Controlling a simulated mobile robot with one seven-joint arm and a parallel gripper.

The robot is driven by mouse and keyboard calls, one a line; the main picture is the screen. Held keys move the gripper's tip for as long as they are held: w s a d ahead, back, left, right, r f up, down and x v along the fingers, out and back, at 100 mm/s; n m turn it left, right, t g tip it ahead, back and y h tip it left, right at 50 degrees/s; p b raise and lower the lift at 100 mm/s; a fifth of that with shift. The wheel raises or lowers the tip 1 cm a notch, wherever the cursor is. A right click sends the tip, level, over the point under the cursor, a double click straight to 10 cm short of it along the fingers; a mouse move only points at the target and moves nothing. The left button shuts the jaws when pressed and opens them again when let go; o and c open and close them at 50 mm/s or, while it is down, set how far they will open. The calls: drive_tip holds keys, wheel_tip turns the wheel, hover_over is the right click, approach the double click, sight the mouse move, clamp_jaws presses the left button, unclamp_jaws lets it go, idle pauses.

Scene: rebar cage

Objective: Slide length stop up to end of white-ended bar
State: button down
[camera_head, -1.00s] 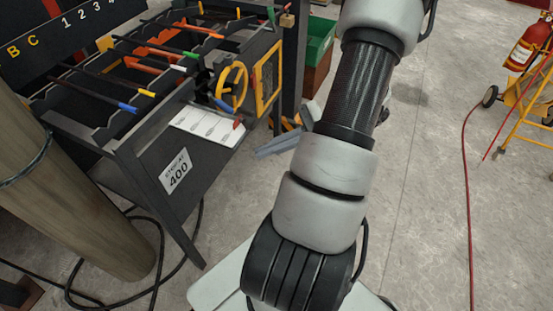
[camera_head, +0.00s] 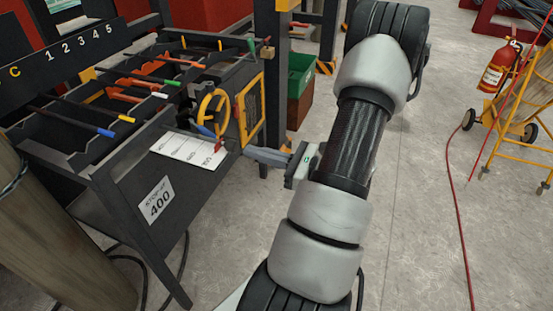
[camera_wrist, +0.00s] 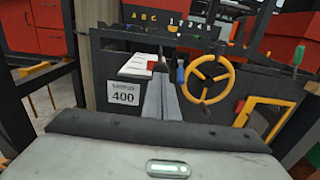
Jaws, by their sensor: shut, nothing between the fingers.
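The white-ended bar (camera_head: 160,95) lies in the notched rack among bars with other coloured ends. My gripper (camera_head: 248,153) is shut and empty, pointing left at the bench close to the red piece.
A yellow handwheel (camera_head: 213,112) and a yellow-framed guard (camera_head: 250,108) stand close by my fingers. A green bin (camera_head: 297,78) is behind. A fire extinguisher on a yellow trolley (camera_head: 498,72) stands at right. Floor at right is mostly clear, with a red hose (camera_head: 452,180).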

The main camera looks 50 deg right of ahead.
sight(236, 147)
drive_tip(key=shift+x, duration=1.2)
drive_tip(key=shift+w+a, duration=0.3)
drive_tip(key=shift+w, duration=0.4)
drive_tip(key=shift+s+d, duration=0.1)
drive_tip(key=shift+s, duration=0.05)
